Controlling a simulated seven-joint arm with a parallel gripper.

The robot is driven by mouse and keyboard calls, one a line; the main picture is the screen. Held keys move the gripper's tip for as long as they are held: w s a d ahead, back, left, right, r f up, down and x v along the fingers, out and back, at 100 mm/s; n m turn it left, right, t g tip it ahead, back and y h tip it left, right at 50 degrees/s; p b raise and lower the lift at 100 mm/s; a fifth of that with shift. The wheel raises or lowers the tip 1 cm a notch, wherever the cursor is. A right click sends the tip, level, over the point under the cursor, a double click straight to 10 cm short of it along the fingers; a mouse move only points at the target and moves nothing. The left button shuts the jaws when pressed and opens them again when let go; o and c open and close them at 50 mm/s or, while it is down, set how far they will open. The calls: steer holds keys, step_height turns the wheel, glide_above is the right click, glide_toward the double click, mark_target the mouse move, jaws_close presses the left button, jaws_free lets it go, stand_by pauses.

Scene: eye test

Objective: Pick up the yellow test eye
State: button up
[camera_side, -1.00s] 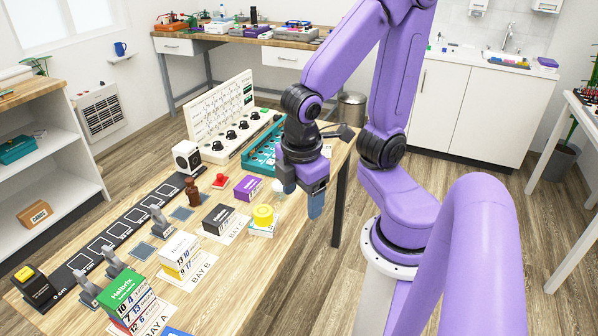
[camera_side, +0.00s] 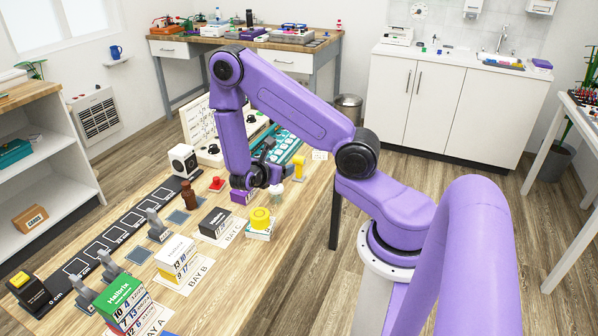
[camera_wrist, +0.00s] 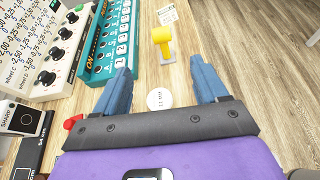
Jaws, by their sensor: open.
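A yellow piece on a short post with a grey foot, seemingly the yellow test eye (camera_wrist: 162,36), stands on the bench ahead of my gripper (camera_wrist: 160,68) in the wrist view. In the side view the yellow test eye (camera_side: 299,164) is to the right of my wrist. My gripper is open, with its blue fingers wide apart and nothing held. The test eye lies beyond the fingertips, roughly in line with the gap. A white disc marked 11 MM (camera_wrist: 158,99) shows between the fingers. In the side view my fingers are mostly hidden.
A teal keyed panel (camera_wrist: 108,43) and a white dial panel (camera_wrist: 47,50) stand to the left. A small printed card (camera_wrist: 168,14) lies beyond the test eye. A second yellow round thing (camera_side: 260,217) sits on a small box. Bare bench lies right of the test eye.

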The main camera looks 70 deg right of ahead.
mark_target(298, 160)
steer(key=shift+n, duration=0.4)
steer(key=x, duration=1.9)
steer(key=shift+f, duration=0.45)
steer(key=c, duration=1.1)
